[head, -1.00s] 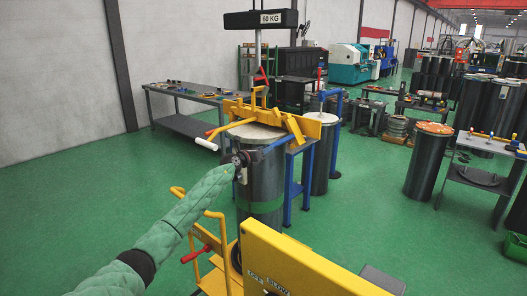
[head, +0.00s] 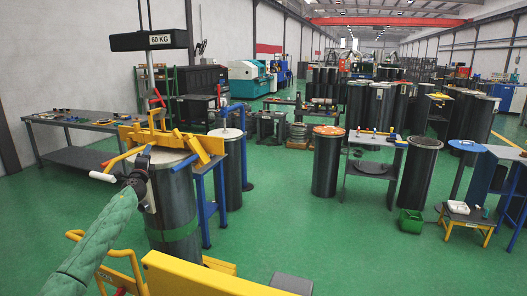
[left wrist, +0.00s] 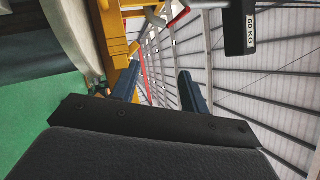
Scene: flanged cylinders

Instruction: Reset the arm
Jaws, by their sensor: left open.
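My left arm, in a green quilted sleeve, comes in from the lower left of the head view. Its gripper (head: 144,160) is at the near left side of a dark flanged cylinder (head: 172,200), close to its pale top. In the left wrist view the two dark fingers (left wrist: 157,85) stand apart with nothing between them. A yellow clamp frame (head: 190,143) sits across the cylinder top. Its yellow parts (left wrist: 112,40) are beside the left finger in the wrist view. Whether the gripper touches the cylinder or frame I cannot tell. My right gripper is not in view.
A black 60 KG block (head: 150,41) hangs above the cylinder. A yellow cart (head: 205,280) stands in front. A grey workbench (head: 80,118) is behind at left. A second cylinder (head: 230,170) stands behind right.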

